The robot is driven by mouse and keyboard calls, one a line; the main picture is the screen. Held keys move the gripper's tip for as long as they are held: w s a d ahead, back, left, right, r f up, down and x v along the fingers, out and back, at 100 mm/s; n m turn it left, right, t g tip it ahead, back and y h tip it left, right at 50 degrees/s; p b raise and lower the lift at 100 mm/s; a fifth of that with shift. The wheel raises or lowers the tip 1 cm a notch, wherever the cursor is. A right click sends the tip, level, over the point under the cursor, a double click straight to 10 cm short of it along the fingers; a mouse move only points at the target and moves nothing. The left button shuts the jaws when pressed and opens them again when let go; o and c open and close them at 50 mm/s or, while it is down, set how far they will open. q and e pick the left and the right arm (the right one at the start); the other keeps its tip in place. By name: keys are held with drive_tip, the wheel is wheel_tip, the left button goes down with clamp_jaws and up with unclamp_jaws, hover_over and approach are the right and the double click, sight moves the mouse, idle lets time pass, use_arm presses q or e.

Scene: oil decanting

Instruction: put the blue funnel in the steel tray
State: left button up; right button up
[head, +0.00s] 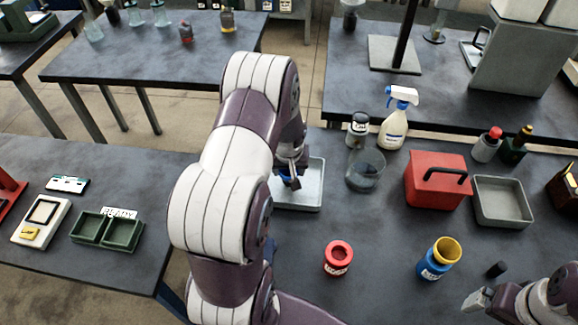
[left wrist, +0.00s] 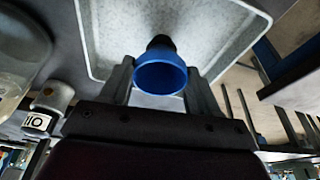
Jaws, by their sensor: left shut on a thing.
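The blue funnel (left wrist: 161,75) is between the two fingers of my left gripper (left wrist: 161,84) in the left wrist view, its wide round mouth facing the camera. In the head view my left gripper (head: 291,178) is over a shallow grey steel tray (head: 312,202), and only a bit of blue shows beside the fingers. The tray's floor and rim (left wrist: 88,40) lie beyond the funnel in the left wrist view. I cannot tell whether the funnel touches the tray. My right gripper (head: 478,299) is at the lower right, apart from these things; its jaw gap is unclear.
A glass beaker (head: 365,172), a labelled jar (head: 357,130) and a spray bottle (head: 393,125) stand right of the tray. A red toolbox (head: 436,181) and a grey bin (head: 503,222) are farther right. Red (head: 338,259) and blue (head: 432,266) containers stand in front.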

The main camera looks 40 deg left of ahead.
use_arm(q)
drive_tip(key=shift+w+f, duration=0.1)
drive_tip(key=shift+w, duration=0.15)
drive_tip(key=shift+f, duration=0.15)
drive_tip(key=o, duration=1)
drive_tip(key=shift+s, duration=0.15)
drive_tip(key=shift+o, duration=0.2)
drive_tip(key=shift+r, duration=0.7)
drive_tip(key=v, duration=1.1)
drive_tip(key=s+d+m+h, duration=0.1)
drive_tip(key=s+d+m, duration=0.2)
drive_tip(key=s+d, duration=0.2)
drive_tip(key=s+d+m+g, duration=0.1)
drive_tip(key=s+d+m, duration=0.3)
drive_tip(key=d, duration=0.7)
drive_tip(key=shift+s+r+h, duration=0.4)
drive_tip(key=shift+s, duration=0.3)
